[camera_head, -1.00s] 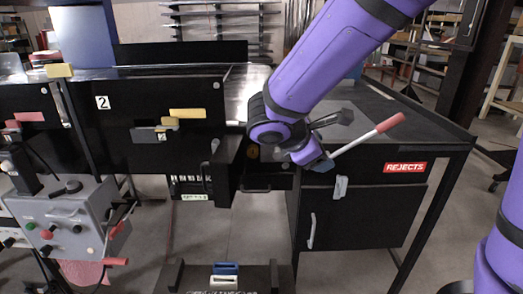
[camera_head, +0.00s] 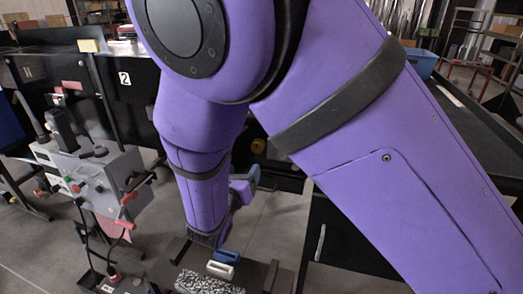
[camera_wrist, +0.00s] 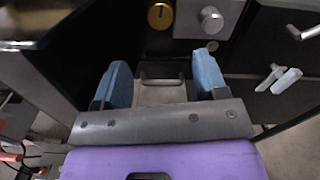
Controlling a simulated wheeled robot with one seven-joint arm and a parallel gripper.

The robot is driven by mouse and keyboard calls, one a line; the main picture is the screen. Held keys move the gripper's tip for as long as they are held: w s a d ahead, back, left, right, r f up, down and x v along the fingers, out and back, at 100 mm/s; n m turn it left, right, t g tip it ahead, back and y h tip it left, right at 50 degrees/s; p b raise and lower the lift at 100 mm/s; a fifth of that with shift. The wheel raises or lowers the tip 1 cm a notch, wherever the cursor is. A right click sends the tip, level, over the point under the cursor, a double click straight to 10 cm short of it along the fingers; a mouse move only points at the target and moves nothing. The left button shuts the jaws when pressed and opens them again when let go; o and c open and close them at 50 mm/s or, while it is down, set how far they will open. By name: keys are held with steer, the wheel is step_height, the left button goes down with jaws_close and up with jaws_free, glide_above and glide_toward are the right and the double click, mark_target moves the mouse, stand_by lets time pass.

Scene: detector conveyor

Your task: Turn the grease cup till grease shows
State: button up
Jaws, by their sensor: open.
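A round brass cap (camera_wrist: 160,15) with a dark slot shows at the top of the wrist view, on a dark face; it may be the grease cup. A yellowish round part (camera_head: 258,145) on the dark front in the head view looks like the same cap. No grease is visible on it. My gripper (camera_wrist: 163,78) has its two blue fingers wide apart with nothing between them. The cap lies beyond the fingertips, apart from them. In the head view my arm hides most of the gripper.
A silver knob (camera_wrist: 210,20) sits right of the cap, and a dark handle (camera_wrist: 162,78) lies beyond the fingers. Pale levers (camera_wrist: 278,78) are on the right panel. A grey control box (camera_head: 90,185) stands left. Blue and white blocks (camera_head: 223,262) sit low in front.

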mark_target(256, 150)
steer(key=x, duration=1)
steer(key=shift+w+d, duration=0.1)
steer(key=shift+w, duration=0.2)
steer(key=c, duration=0.9)
